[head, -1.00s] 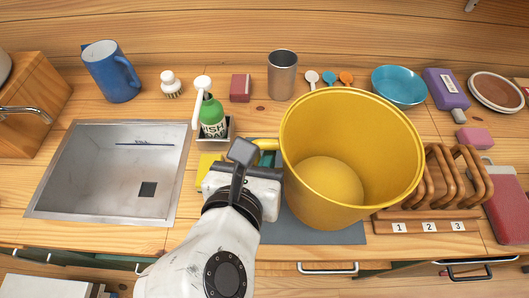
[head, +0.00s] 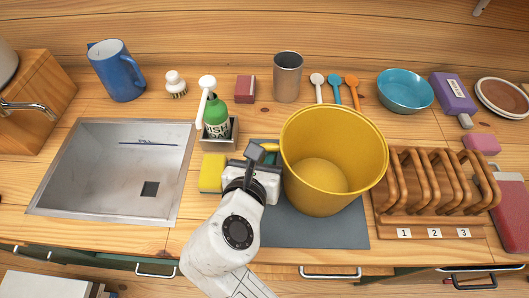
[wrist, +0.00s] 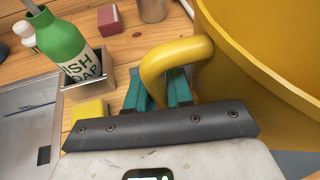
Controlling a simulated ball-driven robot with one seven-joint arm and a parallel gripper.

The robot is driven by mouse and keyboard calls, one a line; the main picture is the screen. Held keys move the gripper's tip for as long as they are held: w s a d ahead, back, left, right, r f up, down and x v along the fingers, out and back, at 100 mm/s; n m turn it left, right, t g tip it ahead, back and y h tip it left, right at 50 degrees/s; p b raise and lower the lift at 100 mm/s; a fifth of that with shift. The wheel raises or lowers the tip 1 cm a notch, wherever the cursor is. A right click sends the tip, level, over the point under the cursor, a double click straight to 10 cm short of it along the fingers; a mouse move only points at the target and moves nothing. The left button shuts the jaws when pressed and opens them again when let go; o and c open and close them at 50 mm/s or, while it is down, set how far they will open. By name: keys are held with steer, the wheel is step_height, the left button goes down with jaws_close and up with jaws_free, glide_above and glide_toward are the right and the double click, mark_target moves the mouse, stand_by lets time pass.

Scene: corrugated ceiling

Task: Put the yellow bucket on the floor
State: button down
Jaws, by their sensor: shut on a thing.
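The yellow bucket (head: 330,185) is upright and empty, over the grey mat (head: 305,232) on the counter in the head view. I cannot tell if its base touches the mat. My gripper (head: 271,160) is at the bucket's left side, shut on its yellow handle. In the wrist view, the teal fingers (wrist: 160,90) close around the lower part of the handle (wrist: 170,60), and the bucket wall (wrist: 265,75) fills the right side. The floor (head: 215,288) shows only as a strip below the counter front.
A sink (head: 110,165) lies left, with a yellow sponge (head: 212,172) and green soap bottle (head: 217,118) close to my gripper. A wooden rack (head: 430,185) stands close on the bucket's right. A metal cup (head: 287,76), several spoons and a blue bowl (head: 405,90) stand behind.

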steer(key=c, duration=1.4)
jaws_free()
steer(key=shift+f, duration=0.15)
steer(key=shift+c, duration=0.2)
steer(key=o, duration=0.4)
steer(key=shift+o, duration=0.2)
